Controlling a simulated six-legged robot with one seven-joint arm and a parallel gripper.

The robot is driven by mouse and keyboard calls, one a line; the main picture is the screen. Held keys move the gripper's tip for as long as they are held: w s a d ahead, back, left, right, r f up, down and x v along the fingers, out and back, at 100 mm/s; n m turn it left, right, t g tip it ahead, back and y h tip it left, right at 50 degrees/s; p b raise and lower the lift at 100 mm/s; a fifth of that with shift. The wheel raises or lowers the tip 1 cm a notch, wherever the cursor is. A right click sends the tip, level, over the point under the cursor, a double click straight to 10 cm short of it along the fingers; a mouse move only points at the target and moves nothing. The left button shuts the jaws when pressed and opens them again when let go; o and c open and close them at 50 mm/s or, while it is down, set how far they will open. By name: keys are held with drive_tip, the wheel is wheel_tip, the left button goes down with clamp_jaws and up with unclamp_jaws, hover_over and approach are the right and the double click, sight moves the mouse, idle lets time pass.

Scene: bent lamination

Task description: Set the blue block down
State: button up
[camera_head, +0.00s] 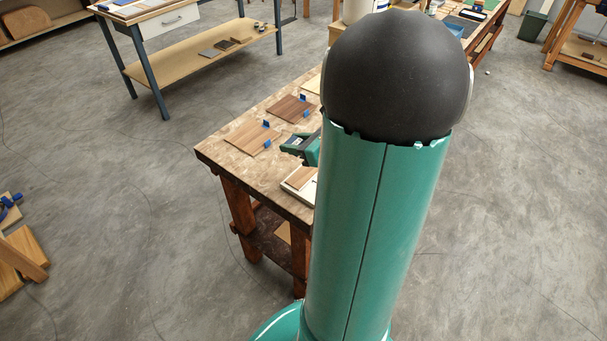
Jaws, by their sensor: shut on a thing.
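My gripper (290,148), green and dark, shows only in part over the bench, left of my large green arm link, which hides the rest of it. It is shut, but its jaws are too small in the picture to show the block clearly. Several small blue blocks show by two boards. One blue block (267,144) is at the right edge of a light brown board (252,137), just left of the gripper; I cannot tell whether they touch. Another blue block (266,124) is at that board's far corner.
The wooden bench (215,153) also bears a darker board (290,107) with blue blocks and, nearer, a pale piece with a brown strip (299,178). My arm hides the bench's right side. A second table (190,55) stands at the back left. Grey floor is open around.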

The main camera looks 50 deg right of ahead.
drive_tip(key=s+d, duration=0.5)
drive_tip(key=s, duration=0.8)
hover_over(303, 174)
drive_tip(key=s, duration=0.1)
drive_tip(key=shift+m+h, duration=0.3)
wheel_tip(303, 174, down, 9)
drive_tip(key=shift+f, duration=0.1)
drive_tip(key=shift+w+f, duration=0.4)
drive_tip(key=shift+f, duration=1.55)
drive_tip(key=shift+f, duration=0.15)
drive_tip(key=o, duration=1.2)
